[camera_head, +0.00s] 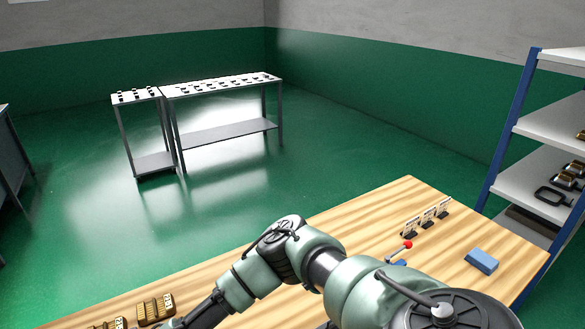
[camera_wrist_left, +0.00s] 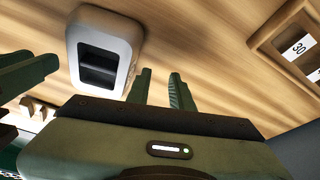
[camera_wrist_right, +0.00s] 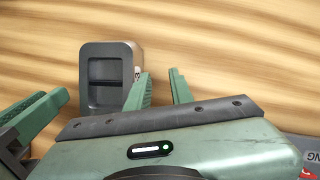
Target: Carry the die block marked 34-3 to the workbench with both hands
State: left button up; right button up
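In the left wrist view a pale grey block (camera_wrist_left: 105,25) with two dark recesses lies on the wooden top, beside my left gripper (camera_wrist_left: 160,80). That gripper's fingers stand slightly apart with bare wood between them. In the right wrist view a grey block (camera_wrist_right: 92,105) with two recesses sits beside my right gripper (camera_wrist_right: 160,80), whose fingers are also apart and empty. I cannot tell if both views show the same block. No 34-3 mark is readable. In the head view my arm crosses the wooden bench (camera_head: 345,210); both grippers are out of sight there.
Brass-coloured blocks (camera_head: 155,309) stand at the bench's left front; a brown holder (camera_wrist_left: 265,40) shows a 30 label. Small signs (camera_head: 428,217), a red-knobbed lever (camera_head: 400,253) and a blue block (camera_head: 482,261) are at right. Shelves (camera_head: 540,135) rise beyond; far tables (camera_head: 215,130) hold small items.

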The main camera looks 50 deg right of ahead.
pick_arm(q)
jog(key=shift+r, duration=0.1)
pick_arm(e)
jog(key=shift+r, duration=0.2)
pick_arm(q)
jog(key=v, duration=1.1)
jog(key=shift+s+r, duration=0.25)
jog(key=shift+r, duration=0.1)
pick_arm(e)
jog(key=v, duration=1.1)
jog(key=shift+s+r, duration=0.2)
jog(key=shift+r, duration=0.05)
